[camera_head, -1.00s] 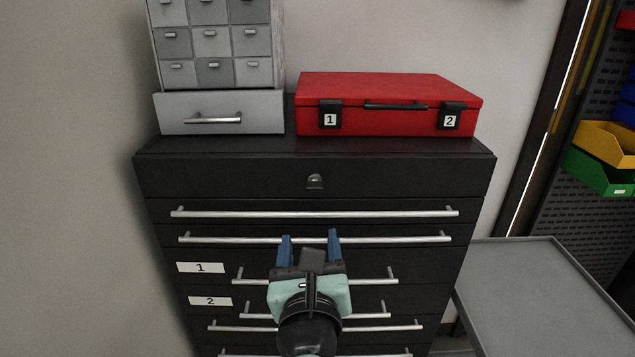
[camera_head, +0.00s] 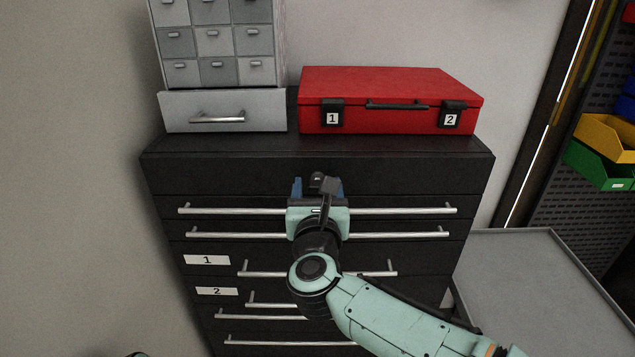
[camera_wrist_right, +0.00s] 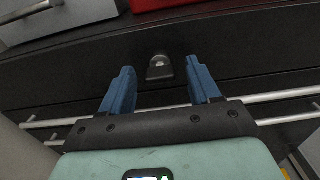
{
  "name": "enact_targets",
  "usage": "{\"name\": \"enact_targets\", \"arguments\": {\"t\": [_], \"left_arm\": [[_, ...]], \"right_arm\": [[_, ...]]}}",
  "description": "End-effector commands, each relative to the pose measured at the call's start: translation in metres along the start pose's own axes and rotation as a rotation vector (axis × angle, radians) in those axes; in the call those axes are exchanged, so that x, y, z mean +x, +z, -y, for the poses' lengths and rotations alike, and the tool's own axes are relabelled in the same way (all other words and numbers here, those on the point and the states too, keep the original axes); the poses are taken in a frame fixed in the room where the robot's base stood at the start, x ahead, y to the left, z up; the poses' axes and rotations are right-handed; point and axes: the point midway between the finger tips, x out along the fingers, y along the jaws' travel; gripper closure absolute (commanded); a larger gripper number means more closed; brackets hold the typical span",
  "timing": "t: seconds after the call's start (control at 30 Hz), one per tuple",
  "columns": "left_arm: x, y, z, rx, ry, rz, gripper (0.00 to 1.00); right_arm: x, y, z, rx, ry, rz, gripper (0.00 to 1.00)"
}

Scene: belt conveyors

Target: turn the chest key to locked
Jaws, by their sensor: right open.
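The black drawer chest (camera_head: 230,176) stands against the wall. Its small grey key or lock (camera_head: 317,178) sits in the middle of the top panel, partly hidden by my right gripper in the head view. In the right wrist view the key (camera_wrist_right: 160,66) shows clear between and just beyond the blue fingers. My right gripper (camera_head: 317,186) is open and empty, pointing at the key; its fingers (camera_wrist_right: 160,82) stand either side of it. I see no contact with it. Which way the key is turned is hard to tell.
A red case (camera_head: 390,88) and a grey small-drawer cabinet (camera_head: 222,98) stand on the chest top. Long drawer handles (camera_head: 400,211) stick out just below the lock. A grey table (camera_head: 540,260) is at the right.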

Motion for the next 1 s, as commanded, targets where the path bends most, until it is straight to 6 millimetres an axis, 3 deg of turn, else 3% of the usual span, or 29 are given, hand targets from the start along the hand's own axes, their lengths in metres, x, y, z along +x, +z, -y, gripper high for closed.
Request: {"name": "enact_targets", "arguments": {"t": [0.33, 0.5, 1.0], "left_arm": [[-0.0011, -0.0004, -0.0005, 0.000, 0.000, -0.001, 1.00], [-0.0011, -0.0004, -0.0005, 0.000, 0.000, -0.001, 1.00], [0.0011, 0.0004, 0.0006, 0.000, 0.000, 0.001, 1.00]], "right_arm": [[0.0042, -0.0012, 0.0001, -0.001, 0.000, -0.001, 0.38], [0.0040, -0.0011, 0.0001, -0.001, 0.000, -0.001, 0.94], [0.0039, -0.0008, 0.0002, -0.105, 0.000, 0.000, 0.94]]}}
